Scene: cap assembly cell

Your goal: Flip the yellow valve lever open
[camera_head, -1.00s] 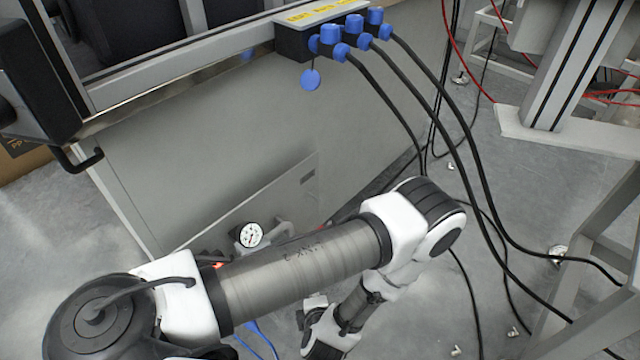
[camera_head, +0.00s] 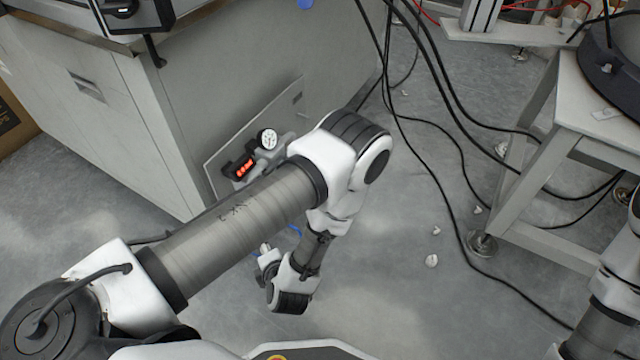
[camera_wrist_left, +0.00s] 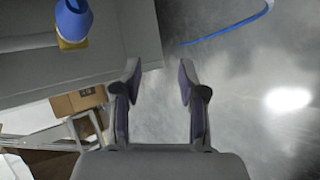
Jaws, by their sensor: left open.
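In the left wrist view, a blue rounded part (camera_wrist_left: 73,18) with a yellow piece (camera_wrist_left: 72,44) at its lower end shows at the upper left, in front of a grey cabinet surface. I cannot tell for sure whether the yellow piece is the valve lever. No yellow lever is clear in the head view. My left gripper (camera_wrist_left: 160,78) is open and empty, to the right of the yellow piece and apart from it. In the head view my left arm hides part of the valve area. My right gripper is out of view.
A pressure gauge (camera_head: 267,139) and a red-lit display (camera_head: 244,167) sit at a panel on the grey cabinet (camera_head: 190,95). Black cables (camera_head: 455,160) hang to the floor. A white-framed stand (camera_head: 540,150) is at right. The floor (camera_head: 400,300) in front is mostly clear.

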